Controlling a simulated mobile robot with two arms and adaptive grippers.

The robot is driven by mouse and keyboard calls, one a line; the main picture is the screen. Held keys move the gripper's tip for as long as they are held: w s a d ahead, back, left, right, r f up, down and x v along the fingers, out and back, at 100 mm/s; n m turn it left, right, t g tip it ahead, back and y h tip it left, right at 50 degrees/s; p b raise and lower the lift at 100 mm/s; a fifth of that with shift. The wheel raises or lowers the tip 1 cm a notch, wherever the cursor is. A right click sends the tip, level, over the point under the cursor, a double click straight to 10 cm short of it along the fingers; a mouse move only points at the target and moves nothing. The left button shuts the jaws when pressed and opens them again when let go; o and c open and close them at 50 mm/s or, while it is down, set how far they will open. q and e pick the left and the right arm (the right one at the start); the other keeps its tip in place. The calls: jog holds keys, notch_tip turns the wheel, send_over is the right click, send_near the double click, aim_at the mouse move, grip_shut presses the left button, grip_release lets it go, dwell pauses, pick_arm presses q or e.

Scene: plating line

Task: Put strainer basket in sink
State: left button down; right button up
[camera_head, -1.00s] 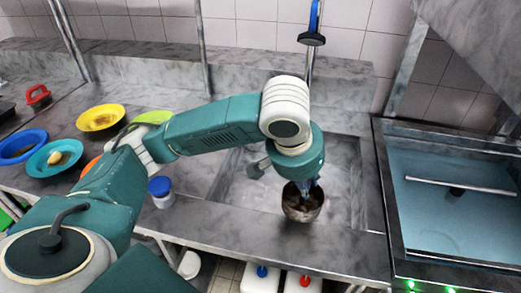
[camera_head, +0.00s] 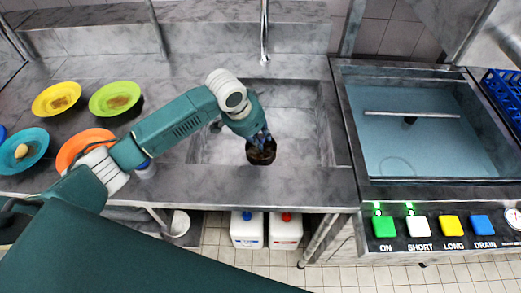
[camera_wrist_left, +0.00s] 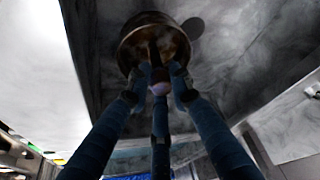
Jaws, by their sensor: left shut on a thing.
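The strainer basket (camera_head: 261,157) is a small, dark brownish metal cup. It hangs from my left gripper (camera_head: 263,139) over the front middle of the sink (camera_head: 295,97), a grey marbled basin in the counter. In the left wrist view my left gripper's blue fingers (camera_wrist_left: 158,85) close on the middle of the basket (camera_wrist_left: 133,42), whose round rim shows beyond them. A dark round spot lies beside the basket there; I cannot tell whether it is the drain or a shadow. The height of the basket above the basin floor is unclear. My right gripper is not in view.
A faucet (camera_head: 264,40) stands behind the sink. Yellow (camera_head: 57,98), green (camera_head: 115,98), orange (camera_head: 75,147) and turquoise (camera_head: 24,150) plates lie to the left. A water-filled dishwashing tank (camera_head: 420,140) with coloured buttons adjoins on the right. White canisters (camera_head: 247,230) stand below.

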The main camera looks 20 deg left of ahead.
aim_at(261, 155)
pick_arm(q)
notch_tip(261, 155, down, 3)
jog(key=shift+d+r, duration=0.1)
notch_tip(261, 155, down, 4)
jog(key=shift+p, duration=0.4)
jog(key=shift+f, duration=0.5)
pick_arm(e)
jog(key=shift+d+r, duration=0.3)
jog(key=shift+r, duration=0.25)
pick_arm(q)
jog(key=c, duration=1.5)
grip_release()
jog(key=shift+f, duration=0.1)
jog(key=shift+c, duration=0.2)
jog(key=b+v, duration=0.1)
jog(key=v, duration=1.1)
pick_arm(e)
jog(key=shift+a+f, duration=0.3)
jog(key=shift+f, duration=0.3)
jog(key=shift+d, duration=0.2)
